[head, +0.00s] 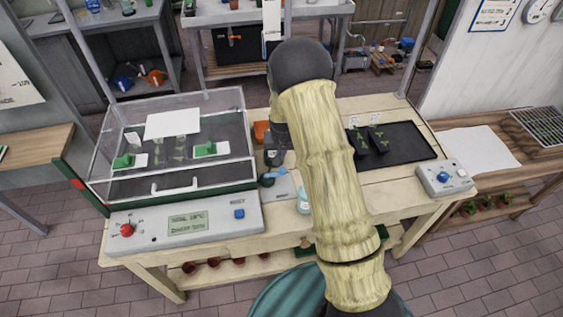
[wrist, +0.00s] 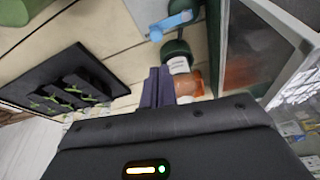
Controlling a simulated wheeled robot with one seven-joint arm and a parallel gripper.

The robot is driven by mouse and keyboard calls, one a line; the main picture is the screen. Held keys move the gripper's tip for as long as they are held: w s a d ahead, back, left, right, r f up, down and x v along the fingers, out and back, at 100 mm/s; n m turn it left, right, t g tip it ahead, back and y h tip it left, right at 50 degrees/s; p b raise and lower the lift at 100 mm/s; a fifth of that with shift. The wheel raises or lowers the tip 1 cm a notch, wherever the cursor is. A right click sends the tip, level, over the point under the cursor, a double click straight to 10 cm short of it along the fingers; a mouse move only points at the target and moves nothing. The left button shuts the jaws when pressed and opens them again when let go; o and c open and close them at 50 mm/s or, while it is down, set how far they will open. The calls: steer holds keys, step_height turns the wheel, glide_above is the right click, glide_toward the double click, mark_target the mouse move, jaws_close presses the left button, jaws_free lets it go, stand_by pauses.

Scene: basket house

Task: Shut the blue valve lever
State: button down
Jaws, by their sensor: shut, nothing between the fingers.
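The blue valve lever (head: 273,175) stands near the middle of the wooden bench, just left of my arm in the head view. In the wrist view the light-blue lever (wrist: 171,23) lies at the top, ahead of my fingertips and apart from them, over a pale plate. A dark green round part (wrist: 177,50) shows between it and my fingers. My gripper (wrist: 158,80) is shut and empty, its dark fingers together. In the head view my arm hides part of the bench, and the gripper is mostly hidden beside the lever.
A clear-lidded seedling case (head: 170,150) stands left, with a grey control panel (head: 187,227) before it. An orange pot (head: 262,130) is behind the lever. A small bottle (head: 304,200) stands right of it. A black tray (head: 405,142) and a control box (head: 445,179) are right.

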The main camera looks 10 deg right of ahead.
steer(key=shift+f, duration=0.15)
steer(key=shift+p+x, duration=1.6)
steer(key=shift+x, duration=3.35)
steer(key=shift+d, duration=0.1)
